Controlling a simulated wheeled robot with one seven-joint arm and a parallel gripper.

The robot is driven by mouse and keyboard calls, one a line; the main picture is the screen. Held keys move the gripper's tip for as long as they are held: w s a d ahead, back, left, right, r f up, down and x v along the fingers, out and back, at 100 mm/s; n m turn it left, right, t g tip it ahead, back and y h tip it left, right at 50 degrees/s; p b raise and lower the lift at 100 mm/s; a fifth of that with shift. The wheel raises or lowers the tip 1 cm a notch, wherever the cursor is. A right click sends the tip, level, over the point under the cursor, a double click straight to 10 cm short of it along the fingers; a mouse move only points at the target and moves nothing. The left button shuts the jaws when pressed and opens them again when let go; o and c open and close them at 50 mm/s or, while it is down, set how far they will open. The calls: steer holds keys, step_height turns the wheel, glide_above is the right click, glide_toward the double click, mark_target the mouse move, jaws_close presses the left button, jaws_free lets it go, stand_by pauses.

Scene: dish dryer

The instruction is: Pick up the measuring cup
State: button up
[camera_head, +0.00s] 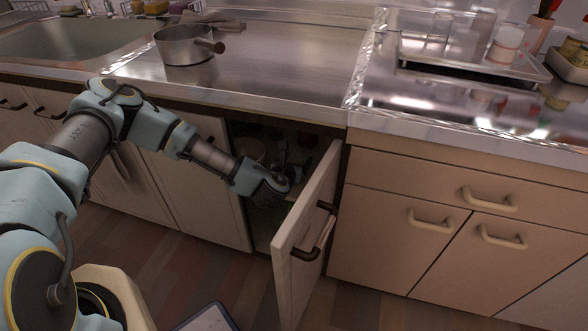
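I cannot make out for sure which thing is the measuring cup. A clear glass vessel (440,27) stands on the tray at the upper right. Inside the open lower cabinet, a pale rounded thing (250,150) and some dark items show dimly. My gripper (270,192) is at the cabinet opening, left of the open door (306,238). My own wrist and the shade hide its fingers, so I cannot see whether it is open or holds something. Part of the cabinet's inside is hidden behind my gripper.
The open door, with a dark handle (304,253), juts out close on the right of my gripper. A metal counter (280,60) lies above, with a saucepan (185,45) and sink (70,40). A tray (480,62) stands on the right counter.

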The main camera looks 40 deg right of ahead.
steer(key=c, duration=0.9)
steer(key=shift+r, duration=0.1)
